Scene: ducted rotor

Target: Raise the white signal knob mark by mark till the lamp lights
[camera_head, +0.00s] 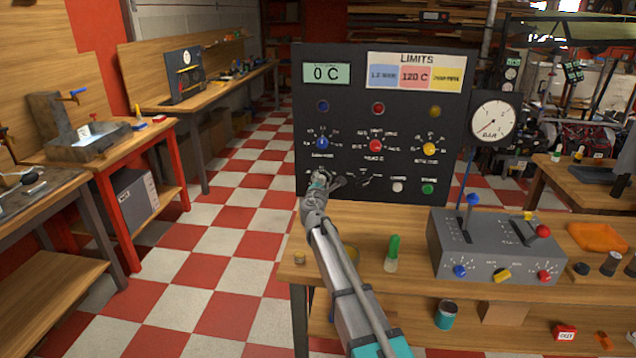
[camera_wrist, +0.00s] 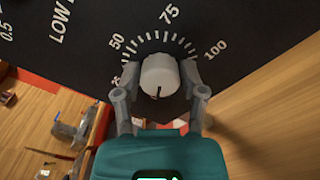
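The white signal knob (camera_wrist: 160,74) sits on the black panel, inside a printed scale with 50, 75 and 100. A dark line on the knob points down in the wrist view. My gripper (camera_wrist: 161,69) has one finger on each side of the knob, its tips very close to it; I cannot tell whether they touch. The blue lamp (camera_head: 322,106), red lamp (camera_head: 378,108) and yellow lamp (camera_head: 435,111) on the panel look dark.
The panel (camera_head: 400,75) has a display (camera_head: 326,73) reading 0 C. A blue knob (camera_head: 322,143) is just above my gripper, with red and yellow knobs to its right. A gauge (camera_head: 492,124) hangs at the right. A grey lever box (camera_head: 490,248) and green-capped bottle (camera_head: 393,252) stand on the bench.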

